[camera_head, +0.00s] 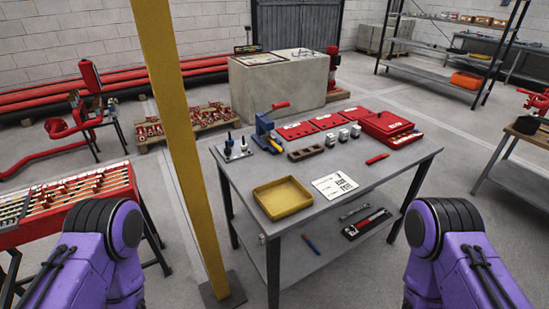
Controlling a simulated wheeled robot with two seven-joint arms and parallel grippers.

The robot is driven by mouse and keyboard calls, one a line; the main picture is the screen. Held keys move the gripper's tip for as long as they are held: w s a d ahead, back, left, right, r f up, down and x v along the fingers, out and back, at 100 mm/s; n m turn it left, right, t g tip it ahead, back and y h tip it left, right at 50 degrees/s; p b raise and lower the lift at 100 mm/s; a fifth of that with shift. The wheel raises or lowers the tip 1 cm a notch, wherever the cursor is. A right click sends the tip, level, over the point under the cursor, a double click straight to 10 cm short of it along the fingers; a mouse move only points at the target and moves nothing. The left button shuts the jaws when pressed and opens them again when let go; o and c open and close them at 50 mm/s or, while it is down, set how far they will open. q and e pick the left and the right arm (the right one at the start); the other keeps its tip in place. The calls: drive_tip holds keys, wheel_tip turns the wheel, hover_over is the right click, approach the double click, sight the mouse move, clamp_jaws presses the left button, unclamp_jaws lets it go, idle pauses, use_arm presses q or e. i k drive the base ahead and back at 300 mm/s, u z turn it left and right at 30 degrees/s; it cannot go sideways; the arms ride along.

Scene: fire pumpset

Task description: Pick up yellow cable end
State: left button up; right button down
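I cannot make out a yellow cable end for certain. A small yellow-orange piece (276,145) shows at the blue vise (264,127) on the grey table, but it is too small to identify. A shallow yellow tray (282,197) lies at the table's front left and looks empty. My purple arms come in at the lower left and lower right. Neither gripper is in view.
The grey table (352,185) stands ahead, holding red cases (388,127), small grey blocks, a paper sheet (334,185) and a red tool. Tools lie on its lower shelf. A yellow post (178,130) stands left of it. A red rack (70,203) is further left.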

sight(276, 146)
drive_tip(key=z, duration=2.1)
drive_tip(key=i, duration=1.3)
drive_tip(key=u, duration=0.6)
